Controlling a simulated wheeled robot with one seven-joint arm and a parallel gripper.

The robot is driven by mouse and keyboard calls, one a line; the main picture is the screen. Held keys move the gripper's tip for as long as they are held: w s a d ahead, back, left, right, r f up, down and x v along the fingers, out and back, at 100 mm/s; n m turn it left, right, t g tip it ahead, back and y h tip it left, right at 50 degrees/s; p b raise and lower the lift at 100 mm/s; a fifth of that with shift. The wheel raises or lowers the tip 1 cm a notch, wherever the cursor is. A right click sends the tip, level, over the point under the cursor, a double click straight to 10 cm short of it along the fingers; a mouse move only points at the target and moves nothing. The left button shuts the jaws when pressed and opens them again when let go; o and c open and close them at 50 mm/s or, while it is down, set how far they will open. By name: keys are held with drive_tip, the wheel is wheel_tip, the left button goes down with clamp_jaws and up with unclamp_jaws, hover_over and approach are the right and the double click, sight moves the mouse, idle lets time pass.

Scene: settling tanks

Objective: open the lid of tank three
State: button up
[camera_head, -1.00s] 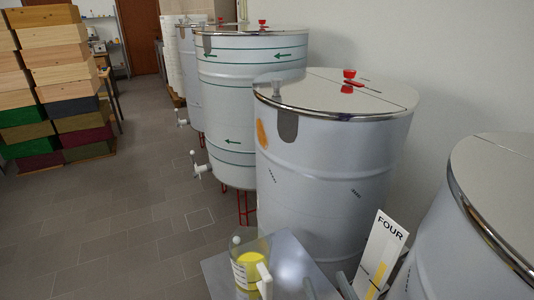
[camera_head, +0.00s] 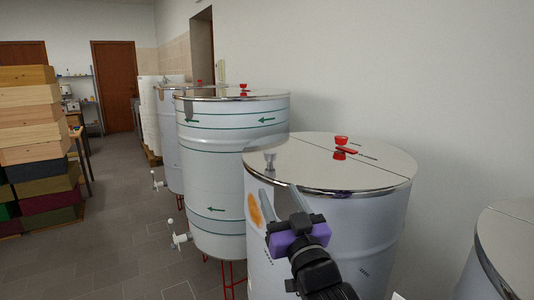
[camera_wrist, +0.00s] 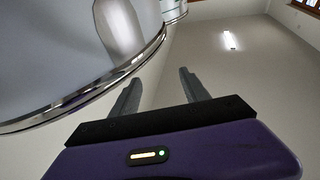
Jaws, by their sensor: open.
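The nearest whole tank (camera_head: 345,230) is a pale steel drum with an orange patch on its side. My gripper (camera_head: 278,190) is open and empty, in front of this tank's rim near the knob; contact cannot be judged. In the wrist view my gripper (camera_wrist: 160,76) shows both fingers apart, with a curved tank rim (camera_wrist: 100,92) to the left.
A green-banded tank (camera_head: 225,150) and another tank (camera_head: 168,130) stand behind, with white taps. Another tank (camera_head: 505,250) is at the lower right. Stacked wooden boxes (camera_head: 30,125) stand at the left. A wall is close on the right. Grey floor (camera_head: 120,230) is clear at the left.

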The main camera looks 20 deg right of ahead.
drive_tip(key=g, duration=0.1)
approach(271, 156)
wheel_tip(271, 156, up, 2)
drive_tip(key=a, duration=0.2)
drive_tip(key=w+g+h, duration=0.1)
drive_tip(key=w+d+m+h, duration=0.1)
drive_tip(key=w, duration=0.1)
drive_tip(key=shift+w+g, duration=0.2)
drive_tip(key=shift+g, duration=0.2)
drive_tip(key=shift+w+d+m+p, duration=0.1)
drive_tip(key=shift+w+m+p, duration=0.2)
drive_tip(key=shift+w, duration=0.1)
drive_tip(key=shift+w+d+f+p, duration=0.15)
drive_tip(key=shift+w+p, duration=0.15)
drive_tip(key=shift+w, duration=1.55)
drive_tip(key=shift+w+d+p, duration=0.15)
drive_tip(key=shift+w+p, duration=0.15)
drive_tip(key=shift+w, duration=1.55)
drive_tip(key=shift+c, duration=0.2)
clamp_jaws()
